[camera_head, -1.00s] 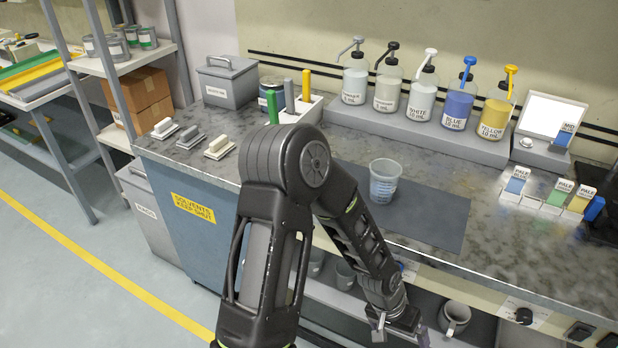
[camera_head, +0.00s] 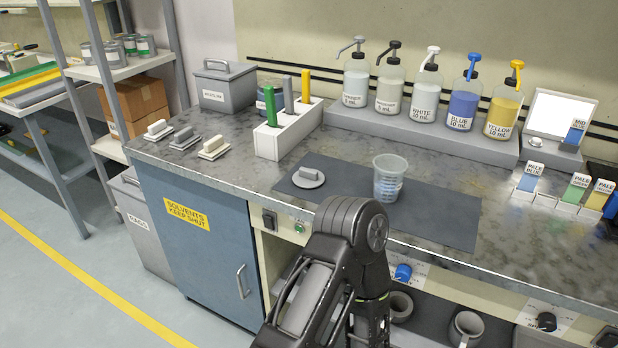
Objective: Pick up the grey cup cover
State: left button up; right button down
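The grey cup cover (camera_head: 308,178) is a flat round lid with an upright block handle. It lies on the dark mat (camera_head: 430,212) on the bench, near the mat's left end. A clear measuring cup (camera_head: 388,180) stands upright to its right, apart from it. One of my arms comes up from the bottom edge, with its elbow in front of the bench edge, below and right of the cover. Its forearm runs down out of the frame. Neither gripper shows.
A white holder (camera_head: 268,142) with green, grey and yellow sticks stands behind the cover. Several small handled blocks lie to the left. Pump bottles line a raised shelf (camera_head: 400,124) at the back. Cups (camera_head: 466,328) sit below the bench top. The mat's right part is clear.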

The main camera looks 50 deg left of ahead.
aim_at(305, 178)
jog(key=i+j, duration=0.25)
jog(key=i, duration=0.2)
jog(key=u, duration=1.8)
